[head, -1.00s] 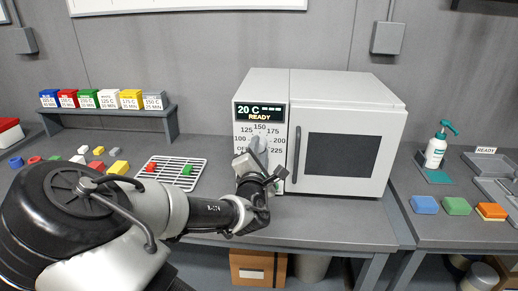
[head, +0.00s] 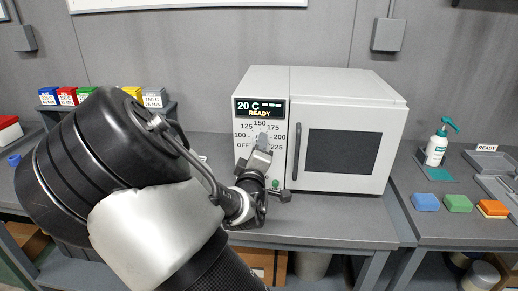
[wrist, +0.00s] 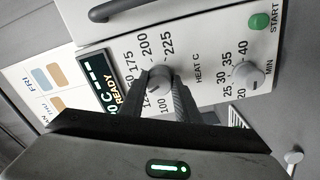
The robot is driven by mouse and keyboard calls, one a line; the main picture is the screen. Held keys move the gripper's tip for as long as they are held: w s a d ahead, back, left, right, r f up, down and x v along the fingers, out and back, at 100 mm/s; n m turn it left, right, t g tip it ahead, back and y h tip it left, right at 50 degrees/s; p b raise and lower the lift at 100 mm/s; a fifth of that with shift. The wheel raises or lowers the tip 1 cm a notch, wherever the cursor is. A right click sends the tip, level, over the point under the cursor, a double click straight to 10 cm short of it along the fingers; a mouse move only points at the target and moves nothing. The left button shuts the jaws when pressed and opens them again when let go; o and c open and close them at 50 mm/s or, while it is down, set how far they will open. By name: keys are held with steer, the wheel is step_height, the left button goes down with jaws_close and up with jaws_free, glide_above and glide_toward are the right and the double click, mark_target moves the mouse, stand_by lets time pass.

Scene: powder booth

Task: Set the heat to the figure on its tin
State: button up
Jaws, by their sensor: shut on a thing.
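The white oven (head: 346,135) has a heat dial marked OFF and 100 to 225 on its panel. My gripper (head: 262,142) is at this dial. In the wrist view, my gripper (wrist: 160,85) is shut on the grey heat knob (wrist: 158,74), one finger on each side. The fingers hide part of the dial, and I cannot tell which figure the knob points at. The display (head: 259,108) reads 20 C and READY. Labelled tins stand on the shelf at left: blue (head: 48,97), red (head: 67,96), green (head: 87,94), yellow and grey (head: 154,99). The grey label seems to read 150 C.
The minutes knob (wrist: 247,76) and green START button (wrist: 260,21) are on the same panel. The oven door handle (head: 296,152) stands out right of the panel. A soap bottle (head: 436,148) and coloured sponges (head: 458,203) are on the right bench. My arm hides much of the left bench.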

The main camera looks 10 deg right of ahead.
steer(key=m+b, duration=0.5)
steer(key=m, duration=0.4)
steer(key=m+b, duration=0.5)
steer(key=m, duration=0.5)
steer(key=m+b, duration=0.5)
steer(key=m, duration=0.4)
steer(key=shift+w+a+r+g+b, duration=0.1)
steer(key=shift+a+r+g+b, duration=0.15)
steer(key=shift+g+b, duration=0.1)
steer(key=shift+m, duration=0.4)
steer(key=o, duration=1)
steer(key=shift+o, duration=0.2)
steer(key=shift+f, duration=0.1)
steer(key=p+v, duration=0.2)
steer(key=v, duration=1.5)
steer(key=shift+p, duration=0.35)
